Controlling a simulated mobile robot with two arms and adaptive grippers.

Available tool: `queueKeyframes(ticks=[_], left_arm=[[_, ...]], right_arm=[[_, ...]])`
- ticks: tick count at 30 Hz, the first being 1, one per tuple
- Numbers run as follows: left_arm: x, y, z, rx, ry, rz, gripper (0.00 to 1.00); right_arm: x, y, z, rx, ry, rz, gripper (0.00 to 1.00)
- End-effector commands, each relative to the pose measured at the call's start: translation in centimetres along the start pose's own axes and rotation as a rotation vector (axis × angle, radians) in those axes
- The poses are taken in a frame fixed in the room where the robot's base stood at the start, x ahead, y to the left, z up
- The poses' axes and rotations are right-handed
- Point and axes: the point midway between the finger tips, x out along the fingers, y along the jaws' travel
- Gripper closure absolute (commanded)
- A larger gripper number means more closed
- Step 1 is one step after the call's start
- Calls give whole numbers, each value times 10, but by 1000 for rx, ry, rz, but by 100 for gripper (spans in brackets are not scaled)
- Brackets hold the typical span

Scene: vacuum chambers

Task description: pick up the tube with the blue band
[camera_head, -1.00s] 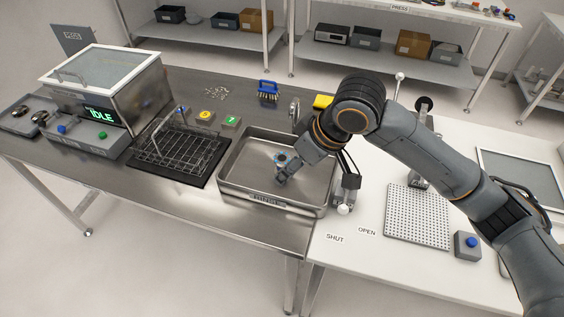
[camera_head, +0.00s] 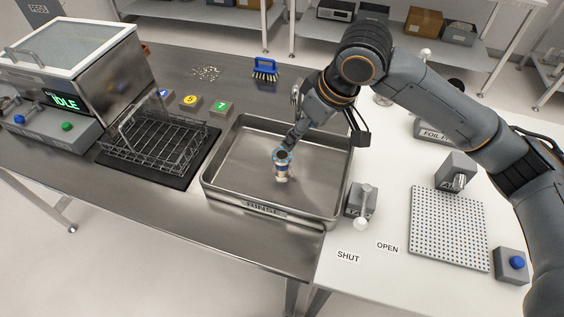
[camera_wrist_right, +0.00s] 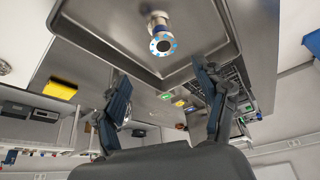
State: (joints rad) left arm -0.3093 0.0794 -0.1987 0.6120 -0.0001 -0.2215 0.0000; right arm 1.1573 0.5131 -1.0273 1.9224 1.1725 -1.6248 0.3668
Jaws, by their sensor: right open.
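The tube (camera_head: 282,168) is short and metallic, with blue around its top end. It stands in the rinse basin (camera_head: 228,178), apparently upright. In the right wrist view the tube (camera_wrist_right: 161,40) shows its round end with a dark centre and blue marks around the rim. My right gripper (camera_head: 289,142) is close above and behind the tube in the head view and partly overlaps its top. In the right wrist view its two fingers (camera_wrist_right: 160,75) are spread wide with nothing between them, and the tube lies beyond the fingertips. My left gripper is out of view.
The basin walls surround the tube. A wire rack (camera_head: 150,150) stands left of the basin, a blue brush (camera_head: 265,68) behind it. A valve with a lever (camera_head: 361,203) is at its right, beside a perforated plate (camera_head: 448,228).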

Motion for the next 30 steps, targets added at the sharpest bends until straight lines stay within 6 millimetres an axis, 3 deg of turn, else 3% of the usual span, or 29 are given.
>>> queueKeyframes(ticks=[12, 20, 30], left_arm=[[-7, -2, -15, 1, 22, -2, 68], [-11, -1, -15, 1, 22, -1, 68], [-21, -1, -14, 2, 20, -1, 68]], right_arm=[[72, -1, 0, 1, -3, -2, 28], [91, -2, -1, 0, -2, -2, 28], [135, -4, -2, 0, 0, 0, 28]])
